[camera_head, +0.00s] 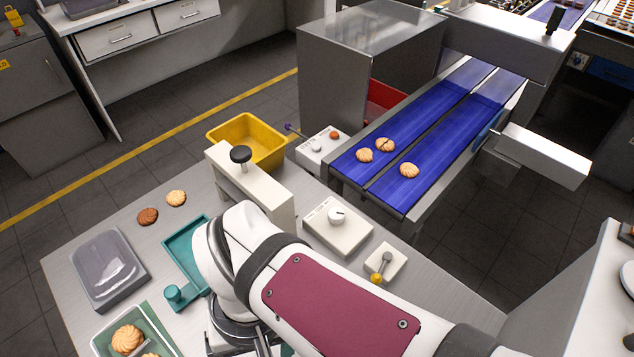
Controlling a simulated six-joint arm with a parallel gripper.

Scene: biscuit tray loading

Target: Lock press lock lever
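A small pale plate with a short grey lever tipped by a yellow knob (377,278) sits on the steel table, right of my arm. The knob points toward the front of the table. A beige press frame (272,197) with a black knob on top (240,154) stands behind my arm. Another lever with a purple knob (289,127) sticks out of the white control box by the conveyor. I cannot tell from labels which lever locks the press. My gripper is mostly hidden beneath my arm at the lower edge, so its fingers cannot be made out.
A dial box (335,231) stands between press and yellow-knobbed lever. A teal tray (186,252), a lidded grey container (108,269) and a biscuit box (101,346) lie left. Two loose biscuits (148,216) lie behind them. A yellow bin (249,141) and blue conveyor (385,190) are behind.

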